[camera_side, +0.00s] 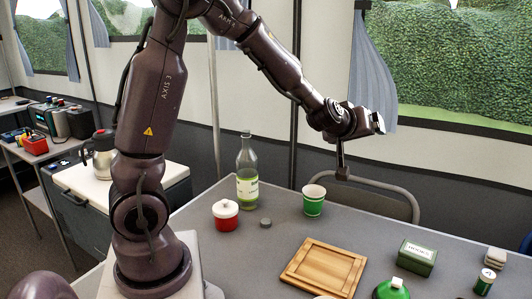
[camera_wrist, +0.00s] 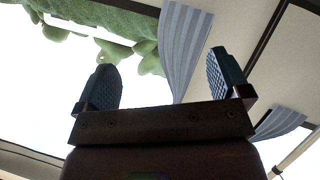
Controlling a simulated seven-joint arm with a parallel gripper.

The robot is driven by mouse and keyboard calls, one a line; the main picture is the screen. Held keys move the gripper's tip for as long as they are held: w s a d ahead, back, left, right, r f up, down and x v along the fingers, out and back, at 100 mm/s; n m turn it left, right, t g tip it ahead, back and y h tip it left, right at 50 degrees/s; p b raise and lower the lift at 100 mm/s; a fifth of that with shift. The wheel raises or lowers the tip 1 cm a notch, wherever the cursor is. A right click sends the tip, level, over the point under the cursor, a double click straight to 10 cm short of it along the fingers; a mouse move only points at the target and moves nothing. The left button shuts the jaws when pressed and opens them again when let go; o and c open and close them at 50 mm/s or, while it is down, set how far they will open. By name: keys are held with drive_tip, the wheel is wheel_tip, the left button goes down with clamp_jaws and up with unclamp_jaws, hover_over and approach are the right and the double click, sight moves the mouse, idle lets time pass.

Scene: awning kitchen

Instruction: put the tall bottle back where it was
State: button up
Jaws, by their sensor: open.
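The tall bottle (camera_side: 247,172) is clear greenish glass with a pale label. It stands upright on the grey table, toward the back left edge, behind a red pot and left of a green cup. My gripper (camera_side: 378,122) is raised high above the back of the table, to the right of the bottle and well apart from it. In the wrist view my gripper (camera_wrist: 164,78) shows two dark ridged fingers spread wide with nothing between them. The wrist view looks toward the window and curtains, and the bottle is not in it.
The red pot (camera_side: 226,216) with a white lid, a small grey disc (camera_side: 265,223) and the green cup (camera_side: 313,201) stand near the bottle. A wooden tray (camera_side: 324,267) lies in front. A green tin (camera_side: 416,258) is at right. A chair (camera_side: 385,187) stands behind the table.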

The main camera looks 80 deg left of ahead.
drive_tip(key=s+d+r+m+h, duration=0.5)
drive_tip(key=d, duration=0.4)
drive_tip(key=s+d+m+g+h, duration=0.1)
drive_tip(key=s+d+m+g, duration=0.1)
drive_tip(key=s, duration=0.8)
drive_tip(key=s+d+f+m+g+h, duration=0.1)
drive_tip(key=s+d+m+g, duration=0.2)
drive_tip(key=s, duration=0.7)
drive_tip(key=shift+d+m, duration=0.4)
drive_tip(key=shift+m, duration=0.7)
